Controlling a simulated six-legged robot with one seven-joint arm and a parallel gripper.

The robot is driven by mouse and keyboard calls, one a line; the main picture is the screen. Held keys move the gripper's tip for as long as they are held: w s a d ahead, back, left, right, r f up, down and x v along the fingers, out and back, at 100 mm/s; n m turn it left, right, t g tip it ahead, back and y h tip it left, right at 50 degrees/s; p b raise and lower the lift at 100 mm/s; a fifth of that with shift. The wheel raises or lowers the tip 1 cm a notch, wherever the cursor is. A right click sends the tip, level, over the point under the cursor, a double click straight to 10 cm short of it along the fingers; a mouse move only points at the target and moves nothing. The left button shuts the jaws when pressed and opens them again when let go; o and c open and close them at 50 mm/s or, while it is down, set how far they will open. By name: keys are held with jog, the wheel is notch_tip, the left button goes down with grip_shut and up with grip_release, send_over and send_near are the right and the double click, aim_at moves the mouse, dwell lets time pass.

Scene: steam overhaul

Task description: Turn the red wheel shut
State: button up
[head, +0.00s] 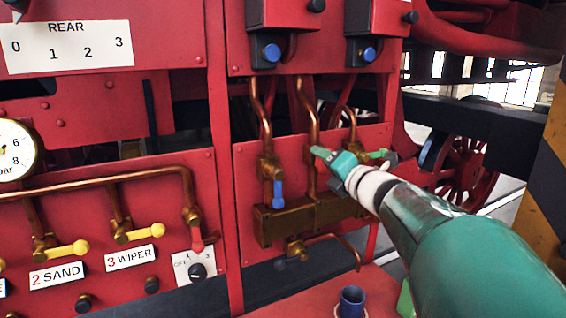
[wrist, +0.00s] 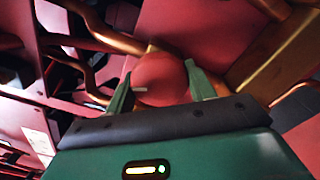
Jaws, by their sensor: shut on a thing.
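My gripper (head: 348,157) reaches in from the lower right in the head view, up to the copper pipework on the red panel. In the wrist view, a rounded red piece, which I take as the red wheel (wrist: 162,77), sits between the two green fingers of my gripper (wrist: 160,90). The fingers stand apart, one on each side of it, and are shut on it. A copper-coloured pipe or fitting lies right behind it. In the head view, my gripper and arm hide the wheel, so its turn cannot be read there.
A brass block (head: 310,216) lies below my gripper, and a valve with a blue handle (head: 278,192) stands to the left. Yellow levers (head: 68,251) and a red-handled valve (head: 196,243) are farther left. A blue cup (head: 352,301) stands on the red ledge below.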

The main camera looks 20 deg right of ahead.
jog(key=m, duration=0.5)
jog(key=shift+a, duration=0.1)
jog(key=shift+m, duration=0.4)
jog(key=o, duration=1)
jog(key=shift+w, duration=0.1)
jog(key=shift+c, duration=0.2)
jog(key=s, duration=1.4)
jog(key=shift+d, duration=0.2)
